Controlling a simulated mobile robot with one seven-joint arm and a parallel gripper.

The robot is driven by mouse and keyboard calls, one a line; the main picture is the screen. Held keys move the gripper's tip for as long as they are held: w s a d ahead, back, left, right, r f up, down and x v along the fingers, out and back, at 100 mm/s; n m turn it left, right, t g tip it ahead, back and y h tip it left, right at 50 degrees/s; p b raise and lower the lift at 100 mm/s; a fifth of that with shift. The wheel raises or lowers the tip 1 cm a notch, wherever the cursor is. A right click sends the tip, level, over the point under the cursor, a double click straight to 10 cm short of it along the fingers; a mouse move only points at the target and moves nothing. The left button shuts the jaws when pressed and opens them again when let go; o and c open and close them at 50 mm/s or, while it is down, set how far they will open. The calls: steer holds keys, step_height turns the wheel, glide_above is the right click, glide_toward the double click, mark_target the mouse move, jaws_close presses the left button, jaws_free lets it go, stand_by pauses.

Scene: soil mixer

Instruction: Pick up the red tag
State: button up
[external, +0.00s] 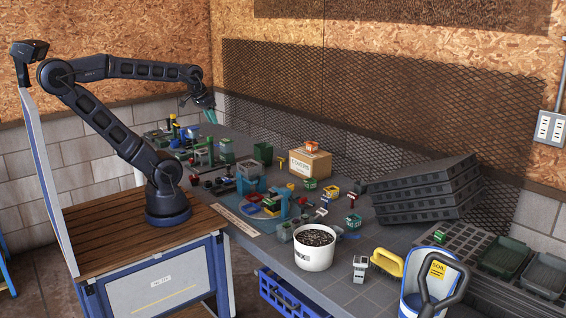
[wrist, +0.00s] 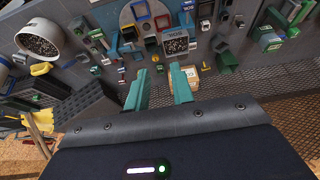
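I cannot tell for sure which small red piece is the red tag. A small red-topped piece (external: 352,197) stands on the bench in the middle of the external view, and other small red parts lie near the blue frame. In the wrist view a tiny red piece (wrist: 122,82) shows left of the fingers. My gripper (external: 210,115) is raised over the far end of the bench, well away from the red-topped piece. In the wrist view its two teal fingers (wrist: 160,76) are apart with nothing between them.
A cardboard box (external: 310,165) stands at mid-bench. A white bucket of soil (external: 314,248) is near the front edge. Stacked black trays (external: 425,190) and a blue-and-white soil container (external: 432,285) are at the right. Many small parts crowd the bench (external: 330,285).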

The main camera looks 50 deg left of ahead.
steer(key=o, duration=0.5)
steer(key=w+d+r+m+g, duration=0.1)
steer(key=w+d+m, duration=0.15)
steer(key=w, duration=0.55)
steer(key=w+d+m, duration=0.2)
steer(key=w+d, duration=0.1)
steer(key=w, duration=0.4)
steer(key=m+g+h, duration=0.4)
steer(key=m, duration=1)
glide_above(353, 194)
steer(key=a, duration=0.4)
step_height(353, 194, down, 32)
steer(key=f, duration=0.1)
steer(key=shift+n, duration=0.25)
steer(key=shift+w+d+x, duration=0.1)
steer(key=shift+d+x, duration=0.05)
steer(key=shift+x, duration=1.55)
steer(key=shift+w+d+x, duration=0.1)
steer(key=shift+d+x, duration=0.05)
steer(key=shift+x, duration=1.55)
steer(key=shift+w+d+x, duration=0.1)
steer(key=shift+d+x, duration=0.05)
steer(key=shift+x, duration=1.55)
